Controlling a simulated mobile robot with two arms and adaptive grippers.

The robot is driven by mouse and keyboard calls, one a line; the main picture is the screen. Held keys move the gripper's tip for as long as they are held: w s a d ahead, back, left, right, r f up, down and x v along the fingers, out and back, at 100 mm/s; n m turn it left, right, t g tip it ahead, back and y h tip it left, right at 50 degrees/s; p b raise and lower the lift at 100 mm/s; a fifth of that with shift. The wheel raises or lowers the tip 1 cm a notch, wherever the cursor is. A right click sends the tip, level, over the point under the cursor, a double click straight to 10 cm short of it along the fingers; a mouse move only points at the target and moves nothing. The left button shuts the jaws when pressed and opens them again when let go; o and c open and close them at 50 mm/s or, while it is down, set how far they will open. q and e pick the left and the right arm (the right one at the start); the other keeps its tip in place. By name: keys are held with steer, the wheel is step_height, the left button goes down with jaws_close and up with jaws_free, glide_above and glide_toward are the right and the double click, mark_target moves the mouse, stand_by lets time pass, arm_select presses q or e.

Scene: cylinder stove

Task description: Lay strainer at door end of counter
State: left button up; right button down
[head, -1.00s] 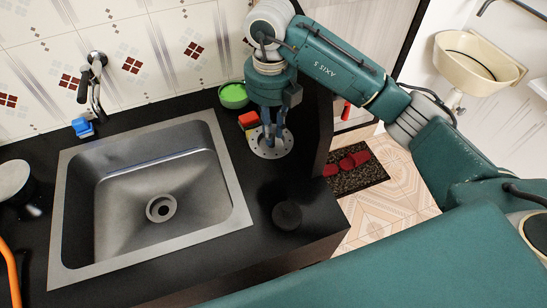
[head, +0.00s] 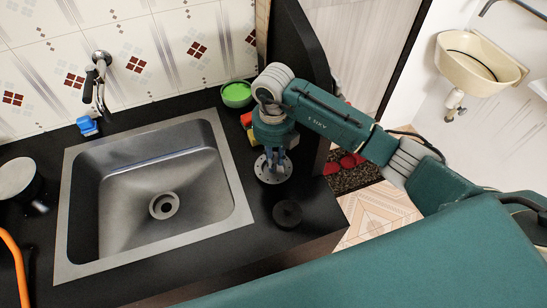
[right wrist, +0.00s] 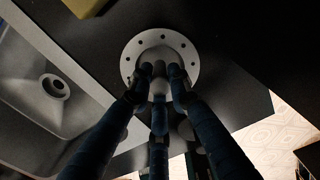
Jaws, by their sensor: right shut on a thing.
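The strainer (head: 262,176) is a grey round disc with small holes around its rim. It is over the dark counter (head: 310,195) to the right of the sink, near the counter's door end. My right gripper (head: 273,160) points down and is shut on the strainer's raised middle. In the right wrist view the fingers (right wrist: 160,80) close around that middle, and the strainer's rim (right wrist: 130,64) shows around them. I cannot tell whether the disc touches the counter or hangs just above it. My left gripper is not in view.
The sink (head: 225,216) lies left of the strainer. A black round piece (head: 287,213) is in front of it. Coloured sponges (head: 247,120) and a green bowl (head: 237,94) stand behind. A dark upright panel (head: 296,60) bounds the counter's right side.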

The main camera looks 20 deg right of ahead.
steer(key=shift+f, duration=0.2)
steer(key=c, duration=1.6)
jaws_free()
steer(key=shift+r, duration=0.1)
steer(key=shift+r, duration=0.1)
steer(key=shift+r, duration=0.2)
steer(key=shift+r+b, duration=1.1)
steer(key=shift+r, duration=4.75)
